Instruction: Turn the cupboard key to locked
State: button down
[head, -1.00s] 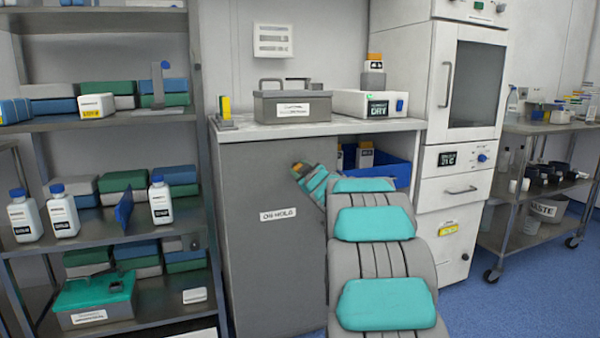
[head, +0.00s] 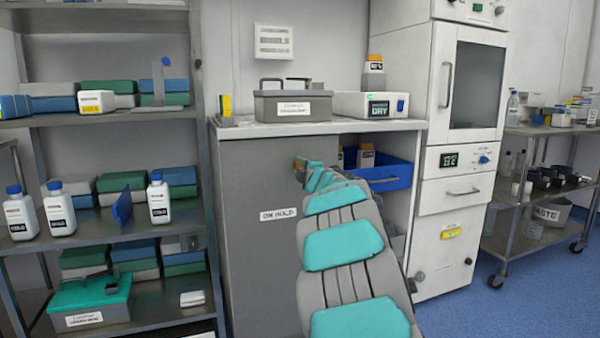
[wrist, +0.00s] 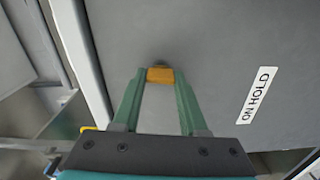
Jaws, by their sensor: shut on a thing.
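The cupboard has a grey door (head: 265,255) with an "ON HOLD" label (head: 278,214); the door also fills much of the wrist view (wrist: 215,50). The orange-yellow key (wrist: 160,74) stands out from the door near its edge. My gripper (wrist: 160,80) is shut on the key, with a green finger on either side of it. Behind the key a dark spot shows on the door; the lock itself is mostly hidden. In the head view my gripper (head: 301,163) is small at the door's upper right, and my arm hides part of the door's right side.
An open blue bin (head: 385,178) sits in the shelf space right of the door. A grey box (head: 292,106) and a white "DRY" device (head: 370,105) stand on the cupboard top. A shelf rack (head: 100,120) stands close on the left.

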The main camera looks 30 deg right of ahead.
jog(key=shift+n, duration=0.6)
jog(key=shift+c, duration=2.2)
grip_release()
jog(key=v, duration=0.7)
jog(key=shift+s, duration=0.4)
